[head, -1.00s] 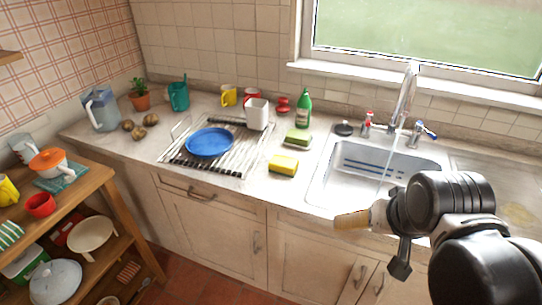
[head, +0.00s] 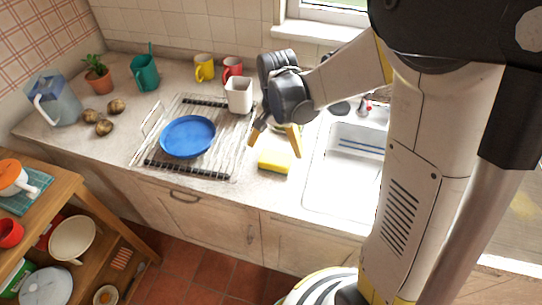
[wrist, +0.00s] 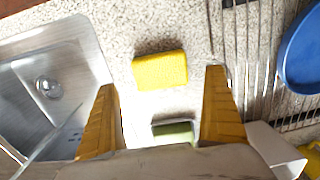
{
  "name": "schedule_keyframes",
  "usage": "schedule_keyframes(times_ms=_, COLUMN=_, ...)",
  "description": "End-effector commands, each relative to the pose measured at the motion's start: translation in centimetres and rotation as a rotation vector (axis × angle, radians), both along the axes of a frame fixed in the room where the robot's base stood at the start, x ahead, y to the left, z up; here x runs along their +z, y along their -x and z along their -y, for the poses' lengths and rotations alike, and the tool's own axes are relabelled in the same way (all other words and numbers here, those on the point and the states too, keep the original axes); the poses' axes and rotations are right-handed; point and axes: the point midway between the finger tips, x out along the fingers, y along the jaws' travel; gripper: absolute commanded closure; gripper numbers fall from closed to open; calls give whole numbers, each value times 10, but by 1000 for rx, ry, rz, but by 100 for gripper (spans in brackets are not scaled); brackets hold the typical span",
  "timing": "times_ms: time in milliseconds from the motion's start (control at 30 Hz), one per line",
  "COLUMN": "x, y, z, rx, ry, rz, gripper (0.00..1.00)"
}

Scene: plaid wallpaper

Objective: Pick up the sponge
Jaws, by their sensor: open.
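The yellow sponge (head: 274,160) lies flat on the counter between the blue plate's rack and the sink. My gripper (head: 275,146) is open and empty, pointing down just above and behind the sponge. In the wrist view the sponge (wrist: 160,70) shows whole, ahead of and between the two spread fingers of my gripper (wrist: 163,105), and no finger touches it. A green block on a pale dish (wrist: 173,132) shows closer to the gripper's base in the wrist view; my gripper mostly hides it in the head view.
The sink (head: 340,190) is right of the sponge. The drying rack (head: 160,165) with the blue plate (head: 188,136) and a white cup (head: 239,95) stands left. Potatoes, mugs, a plant and a pitcher (head: 55,103) are further left. The counter's front strip is clear.

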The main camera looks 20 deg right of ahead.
Motion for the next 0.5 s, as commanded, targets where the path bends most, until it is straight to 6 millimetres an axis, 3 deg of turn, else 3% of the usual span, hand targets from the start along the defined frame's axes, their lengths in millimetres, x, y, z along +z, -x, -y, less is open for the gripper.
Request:
schedule_keyframes(times_ms=267, x=-23, y=0, z=0, rx=1, ry=0, rz=1, gripper=0)
schedule_keyframes(times_ms=500, x=-61, y=-1, z=1, rx=1, ry=0, rz=1, gripper=0)
